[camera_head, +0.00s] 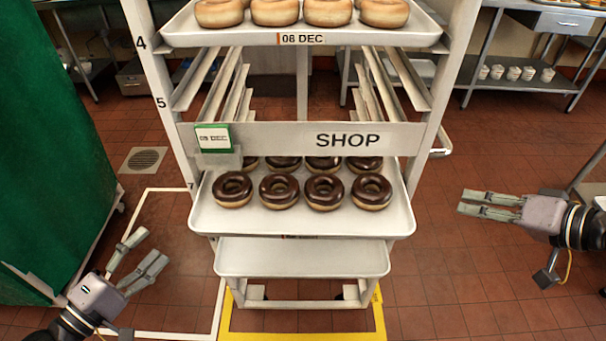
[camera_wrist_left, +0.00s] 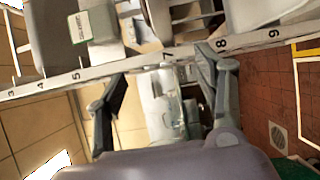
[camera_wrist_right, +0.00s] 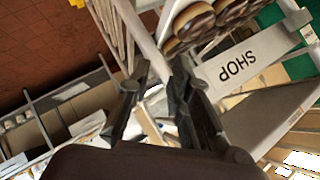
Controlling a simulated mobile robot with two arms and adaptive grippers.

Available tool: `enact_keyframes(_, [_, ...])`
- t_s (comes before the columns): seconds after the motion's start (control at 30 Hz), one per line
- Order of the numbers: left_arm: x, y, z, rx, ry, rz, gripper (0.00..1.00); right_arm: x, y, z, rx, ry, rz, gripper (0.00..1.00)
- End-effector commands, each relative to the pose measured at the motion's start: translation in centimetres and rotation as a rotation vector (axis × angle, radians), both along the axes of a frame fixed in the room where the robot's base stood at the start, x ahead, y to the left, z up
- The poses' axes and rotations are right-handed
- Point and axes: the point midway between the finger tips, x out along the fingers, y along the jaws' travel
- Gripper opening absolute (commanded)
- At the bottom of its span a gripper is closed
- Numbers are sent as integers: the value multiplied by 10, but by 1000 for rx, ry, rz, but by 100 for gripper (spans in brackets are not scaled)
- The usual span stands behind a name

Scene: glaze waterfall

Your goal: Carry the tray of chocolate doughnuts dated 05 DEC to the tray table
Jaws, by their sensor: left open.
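A tray (camera_head: 400,219) of chocolate doughnuts (camera_head: 323,191) sits in the rack near level 7. A second row of doughnuts shows behind the SHOP bar. The date label under its front edge is too dark to read. My left gripper (camera_head: 148,251) is open and empty, left of and below the tray, apart from it. My right gripper (camera_head: 464,202) is empty, well right of the tray, its fingers apart by a narrow gap. Doughnuts also show in the right wrist view (camera_wrist_right: 190,25). I cannot tell which table is the tray table.
The rack's SHOP bar (camera_head: 390,139) crosses just above the doughnuts. A tray labelled 08 DEC (camera_head: 240,39) holds plain doughnuts above. A bare pale shelf or tray (camera_head: 300,258) lies below. A green cover (camera_head: 45,160) stands left. Steel tables (camera_head: 540,20) stand back right. Floor at right is open.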

Motion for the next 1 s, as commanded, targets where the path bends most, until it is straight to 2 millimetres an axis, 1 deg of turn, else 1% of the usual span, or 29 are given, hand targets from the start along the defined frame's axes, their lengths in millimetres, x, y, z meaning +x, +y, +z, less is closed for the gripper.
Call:
enact_keyframes(0.13, [18, -9, 3, -6, -8, 2, 63, 13, 8, -10, -6, -1, 3, 19])
enact_keyframes(0.67, [69, -37, 2, -4, -5, 0, 63, 54, 36, -40, 1, -5, 0, 19])
enact_keyframes(0.87, [95, -51, 2, -4, -6, -1, 63, 75, 51, -56, 2, -6, 1, 19])
enact_keyframes(1.0, [118, -63, 2, -5, -5, 0, 63, 92, 63, -70, 3, -4, 0, 19])
